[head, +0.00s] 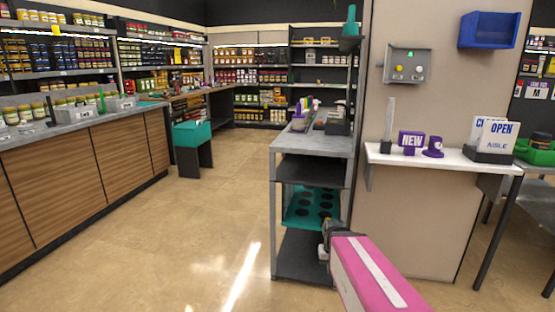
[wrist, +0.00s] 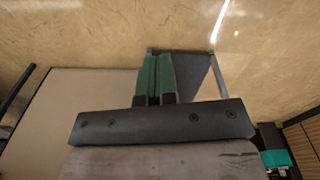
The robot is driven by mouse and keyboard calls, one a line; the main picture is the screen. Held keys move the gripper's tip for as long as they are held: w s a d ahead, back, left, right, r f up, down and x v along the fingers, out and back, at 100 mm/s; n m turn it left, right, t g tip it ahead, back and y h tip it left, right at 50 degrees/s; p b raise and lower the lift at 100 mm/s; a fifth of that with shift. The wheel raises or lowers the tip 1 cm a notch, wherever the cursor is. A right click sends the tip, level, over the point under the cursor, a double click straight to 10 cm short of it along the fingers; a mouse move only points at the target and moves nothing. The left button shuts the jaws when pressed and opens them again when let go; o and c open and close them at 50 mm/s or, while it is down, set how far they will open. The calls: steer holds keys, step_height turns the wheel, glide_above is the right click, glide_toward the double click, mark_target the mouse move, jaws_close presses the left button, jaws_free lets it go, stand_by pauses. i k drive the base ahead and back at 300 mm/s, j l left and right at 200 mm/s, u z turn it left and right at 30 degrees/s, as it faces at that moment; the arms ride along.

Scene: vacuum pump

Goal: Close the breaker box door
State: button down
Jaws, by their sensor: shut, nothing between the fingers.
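A grey box (head: 407,64) is mounted on the beige wall at the upper right of the head view. It is the only thing there that resembles a breaker box. Its front bears a yellow knob and several small buttons or lights. I cannot make out a separate door or its angle. My gripper (wrist: 157,78) shows in the wrist view, with its two green fingers together and nothing between them. In the head view my pink arm reaches in from below, and its end is low beside the shelf unit, well below the grey box. The grey box is not in the wrist view.
A white ledge (head: 440,158) with signs juts from the wall below the box. A blue bin (head: 488,30) hangs to its right. A grey shelf unit (head: 312,147) stands left of the wall. The floor (head: 190,235) to the left is open, up to a wood-fronted counter (head: 90,165).

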mark_target(379, 64)
steer(key=i+j+z, duration=0.25)
steer(key=z, duration=0.25)
steer(key=i+j+z, duration=0.2)
steer(key=j+z, duration=0.25)
